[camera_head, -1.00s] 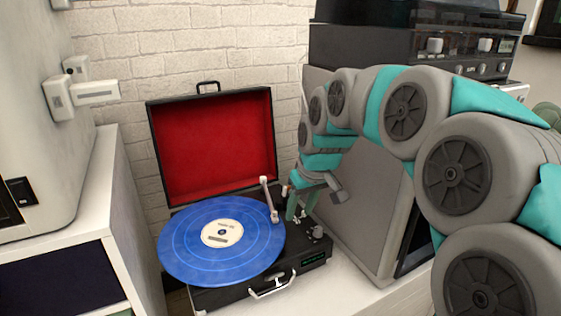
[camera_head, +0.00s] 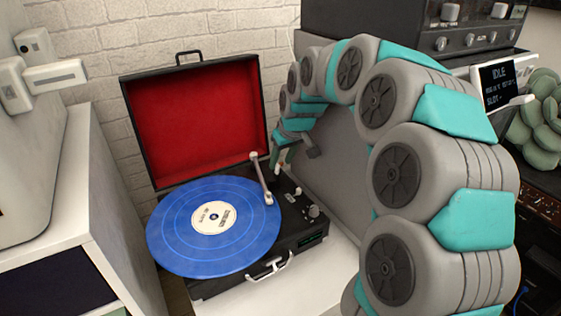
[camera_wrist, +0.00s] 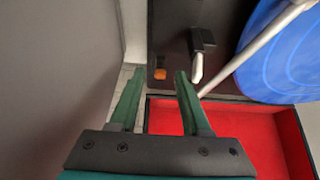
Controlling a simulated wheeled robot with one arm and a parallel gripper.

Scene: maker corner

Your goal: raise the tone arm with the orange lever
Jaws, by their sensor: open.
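The record player (camera_head: 315,232) stands open with a blue record (camera_head: 170,235) on it. Its white tone arm (camera_head: 262,180) reaches over the record's right edge; I cannot tell whether it touches. In the wrist view the tone arm (camera_wrist: 257,48) crosses the upper right. The small orange lever (camera_wrist: 160,74) shows on the dark deck, between the fingertips in the picture, beside a white-tipped part (camera_wrist: 197,70). My gripper (camera_wrist: 158,73) is open and empty, with green fingers either side of the lever in view; contact cannot be told. In the head view my gripper (camera_head: 284,158) is small and partly hidden.
The red-lined lid (camera_head: 195,130) stands raised behind the deck. A grey panel (camera_head: 335,175) rises close on the right. A white cabinet (camera_head: 50,215) stands at left. Control knobs (camera_head: 314,211) sit at the deck's right. Free white tabletop (camera_head: 310,290) lies in front.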

